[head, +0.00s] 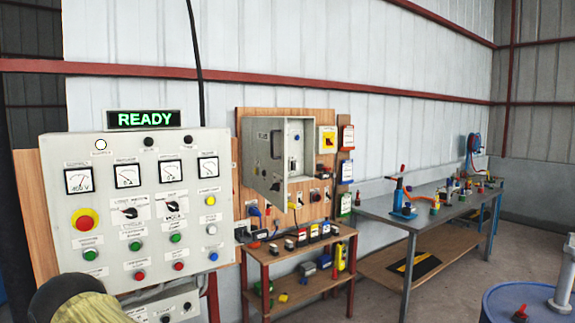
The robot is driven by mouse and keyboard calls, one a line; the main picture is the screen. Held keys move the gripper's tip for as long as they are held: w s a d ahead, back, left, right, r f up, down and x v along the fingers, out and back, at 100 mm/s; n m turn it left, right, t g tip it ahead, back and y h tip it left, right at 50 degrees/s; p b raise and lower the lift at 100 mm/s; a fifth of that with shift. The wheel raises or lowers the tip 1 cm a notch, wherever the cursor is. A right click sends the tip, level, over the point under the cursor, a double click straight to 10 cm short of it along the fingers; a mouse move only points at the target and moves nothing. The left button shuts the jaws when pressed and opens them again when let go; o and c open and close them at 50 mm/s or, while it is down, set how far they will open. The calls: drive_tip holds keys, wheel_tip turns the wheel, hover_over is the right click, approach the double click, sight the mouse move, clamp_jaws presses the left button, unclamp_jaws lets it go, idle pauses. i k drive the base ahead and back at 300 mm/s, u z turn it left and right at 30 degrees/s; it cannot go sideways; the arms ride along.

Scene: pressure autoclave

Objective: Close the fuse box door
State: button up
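The grey fuse box (308,140) is mounted on the upper part of a wooden backboard, right of the large control panel. Its door (258,158) stands open, swung out toward the left side of the box. The door has a dark window, and a small latch-like part shows near its lower edge. Part of the box's inside, with small fittings, is visible to the right of the door. My gripper is not in view.
A grey control panel (135,245) with gauges and buttons stands close at left, under a READY sign (144,119). A small wooden shelf (300,259) stands below the fuse box. A workbench (420,220) is at right; a blue barrel (500,305) is front right.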

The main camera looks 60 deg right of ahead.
sight(268, 134)
drive_tip(key=z, duration=1.1)
drive_tip(key=i, duration=1.65)
drive_tip(key=z, duration=1.85)
drive_tip(key=i, duration=1.1)
drive_tip(key=u, duration=1.05)
drive_tip(key=i, duration=1)
